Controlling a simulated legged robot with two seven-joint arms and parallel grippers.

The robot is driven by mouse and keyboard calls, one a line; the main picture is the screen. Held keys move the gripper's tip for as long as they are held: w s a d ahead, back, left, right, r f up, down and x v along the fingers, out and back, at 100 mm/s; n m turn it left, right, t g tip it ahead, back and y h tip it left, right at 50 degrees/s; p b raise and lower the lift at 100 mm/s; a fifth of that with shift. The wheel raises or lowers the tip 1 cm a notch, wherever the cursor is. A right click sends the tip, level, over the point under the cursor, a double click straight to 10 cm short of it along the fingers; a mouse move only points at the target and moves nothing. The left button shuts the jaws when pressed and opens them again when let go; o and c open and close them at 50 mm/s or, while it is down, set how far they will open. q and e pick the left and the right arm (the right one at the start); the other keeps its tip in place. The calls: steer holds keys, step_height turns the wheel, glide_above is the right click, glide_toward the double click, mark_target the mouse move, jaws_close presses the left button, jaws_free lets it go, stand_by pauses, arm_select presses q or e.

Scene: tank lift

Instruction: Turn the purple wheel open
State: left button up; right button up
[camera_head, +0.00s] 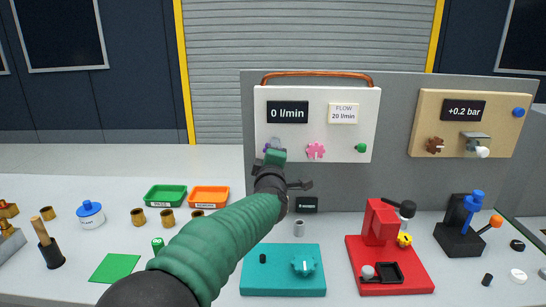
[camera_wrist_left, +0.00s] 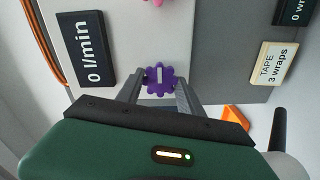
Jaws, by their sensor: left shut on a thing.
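The purple wheel (camera_wrist_left: 160,77) is a small lobed knob with a pale bar mark on its face. It sits on the white panel (camera_head: 322,104); in the head view only a sliver of purple shows beside my gripper. My left gripper (camera_head: 276,143) reaches up to the panel. In the left wrist view its two fingers (camera_wrist_left: 160,86) stand on either side of the wheel, shut on it. The panel's dark display (camera_head: 287,112) reads 0 l/min, and a card (camera_head: 343,113) beside it reads FLOW 20 l/min. My right gripper is not in view.
A pink wheel (camera_head: 315,151) and a green knob (camera_head: 361,148) are on the same panel, right of my gripper. A tan panel (camera_head: 425,112) reading +0.2 bar hangs further right. Below stand a teal block (camera_head: 284,283) and a red fixture (camera_head: 405,282).

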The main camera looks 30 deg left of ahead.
arm_select(q)
steer(key=shift+f, duration=0.3)
steer(key=o, duration=1.4)
steer(key=shift+a+r, duration=0.1)
steer(key=shift+r, duration=0.1)
steer(key=p+v, duration=0.1)
steer(key=v, duration=1.6)
steer(key=shift+w, duration=0.15)
